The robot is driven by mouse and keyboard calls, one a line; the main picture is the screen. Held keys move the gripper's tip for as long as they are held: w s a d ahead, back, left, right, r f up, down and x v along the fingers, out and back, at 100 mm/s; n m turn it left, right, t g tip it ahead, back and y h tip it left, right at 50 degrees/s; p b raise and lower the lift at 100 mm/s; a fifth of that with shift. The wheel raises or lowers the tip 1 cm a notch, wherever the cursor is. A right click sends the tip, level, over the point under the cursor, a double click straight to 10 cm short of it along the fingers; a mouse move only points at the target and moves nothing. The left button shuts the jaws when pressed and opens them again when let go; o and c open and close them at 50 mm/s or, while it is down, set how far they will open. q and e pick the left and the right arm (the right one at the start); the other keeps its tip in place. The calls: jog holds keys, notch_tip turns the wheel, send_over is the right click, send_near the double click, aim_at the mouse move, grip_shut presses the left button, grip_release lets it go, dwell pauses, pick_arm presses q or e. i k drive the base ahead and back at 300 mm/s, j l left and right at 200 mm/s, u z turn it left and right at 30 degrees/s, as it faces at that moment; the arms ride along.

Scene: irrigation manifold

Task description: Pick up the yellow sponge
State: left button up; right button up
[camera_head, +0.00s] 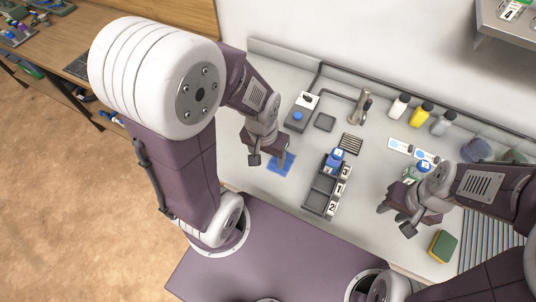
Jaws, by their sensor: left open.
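The yellow sponge (442,246) lies on the counter near its front edge at the right. Its top is green and its side is yellow. My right gripper (396,220) is to the left of the sponge and a little above it in the picture, apart from it. Its fingers are spread and I see nothing between them. My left gripper (267,160) is far to the left, above a blue cloth or mat (282,164), with its jaws open.
A faucet (360,105) and several bottles, one yellow (421,114), stand at the back. A ribbed drainboard (484,238) is right of the sponge. A green-topped container (411,173) is behind my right gripper.

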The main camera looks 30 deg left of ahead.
aim_at(441, 248)
jog(key=k+l+z, duration=0.15)
jog(key=l+z, duration=0.85)
jog(key=k+j, duration=0.05)
